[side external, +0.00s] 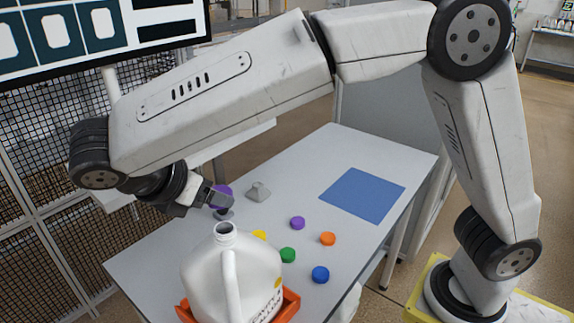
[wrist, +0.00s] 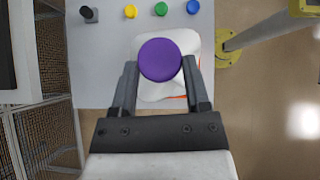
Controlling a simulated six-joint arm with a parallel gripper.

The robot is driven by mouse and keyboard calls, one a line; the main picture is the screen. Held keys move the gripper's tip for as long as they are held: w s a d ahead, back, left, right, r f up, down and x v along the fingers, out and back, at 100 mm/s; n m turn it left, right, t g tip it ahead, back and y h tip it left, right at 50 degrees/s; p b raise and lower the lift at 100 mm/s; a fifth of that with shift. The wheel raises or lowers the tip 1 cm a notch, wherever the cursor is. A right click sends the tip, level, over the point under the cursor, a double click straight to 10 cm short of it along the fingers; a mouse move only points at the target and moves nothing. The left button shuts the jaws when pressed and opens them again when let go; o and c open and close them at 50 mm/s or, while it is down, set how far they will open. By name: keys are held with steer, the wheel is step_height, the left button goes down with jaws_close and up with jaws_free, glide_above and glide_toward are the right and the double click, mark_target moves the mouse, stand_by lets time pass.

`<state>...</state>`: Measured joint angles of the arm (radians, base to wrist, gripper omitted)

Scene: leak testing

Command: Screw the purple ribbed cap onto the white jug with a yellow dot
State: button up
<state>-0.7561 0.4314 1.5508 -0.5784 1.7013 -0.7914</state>
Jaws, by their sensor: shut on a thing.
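The white jug (side external: 226,277) stands at the front of the table with its neck open and bare. A yellow dot (side external: 278,283) shows on its right side. My gripper (side external: 218,202) is shut on a purple cap (side external: 222,192), held above and behind the jug's neck in the side view. In the wrist view the purple cap (wrist: 160,60) sits between my fingertips, with the white jug (wrist: 188,42) below and partly hidden by it. The ribs on the held cap are too small to make out. A second purple cap (side external: 297,223) lies on the table.
The jug sits in an orange tray (side external: 291,300). Yellow (side external: 260,235), green (side external: 288,255), orange (side external: 327,239) and blue (side external: 320,275) caps lie right of the jug. A grey block (side external: 258,191) stands behind. A blue mat (side external: 362,193) lies empty at the far right.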

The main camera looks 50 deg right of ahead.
mark_target(224, 228)
steer(key=shift+f, duration=2.25)
steer(key=shift+f, duration=0.95)
steer(key=o, duration=1.3)
steer(key=shift+c, duration=0.2)
